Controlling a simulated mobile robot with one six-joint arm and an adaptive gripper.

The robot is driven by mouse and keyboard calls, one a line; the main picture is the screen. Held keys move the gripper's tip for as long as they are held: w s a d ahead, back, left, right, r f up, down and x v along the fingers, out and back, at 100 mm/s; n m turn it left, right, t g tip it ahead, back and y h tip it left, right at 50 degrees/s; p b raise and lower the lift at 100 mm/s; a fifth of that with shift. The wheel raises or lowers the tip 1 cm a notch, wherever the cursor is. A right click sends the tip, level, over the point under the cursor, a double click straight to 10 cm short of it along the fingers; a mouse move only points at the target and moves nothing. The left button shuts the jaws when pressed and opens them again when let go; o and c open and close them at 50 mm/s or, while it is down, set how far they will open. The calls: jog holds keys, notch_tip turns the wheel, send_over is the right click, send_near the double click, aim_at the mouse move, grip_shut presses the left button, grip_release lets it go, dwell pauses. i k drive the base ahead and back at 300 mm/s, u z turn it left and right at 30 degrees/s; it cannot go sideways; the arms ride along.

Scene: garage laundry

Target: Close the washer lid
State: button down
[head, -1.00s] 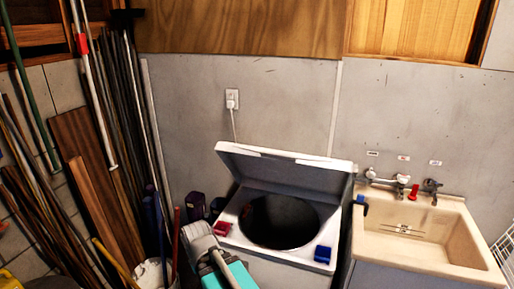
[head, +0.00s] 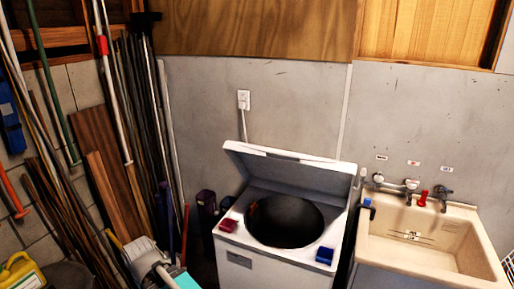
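The white washer (head: 285,273) stands against the back wall, in the middle of the head view. Its lid (head: 290,172) is raised at the back, tilted up toward the wall. The round dark drum opening (head: 284,221) is uncovered. My gripper cannot be made out in the head view. Only a grey and teal part, which looks like my arm, shows at the bottom edge, left of the washer and apart from the lid.
A utility sink (head: 420,268) stands close on the right. Poles and boards lean at the left, near a yellow jug (head: 22,273). A dark container (head: 206,208) stands left of the washer.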

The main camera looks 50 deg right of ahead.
aim_at(326, 181)
jog(key=u, duration=0.2)
jog(key=k, duration=1.45)
jog(key=z, duration=0.8)
jog(key=i, duration=1)
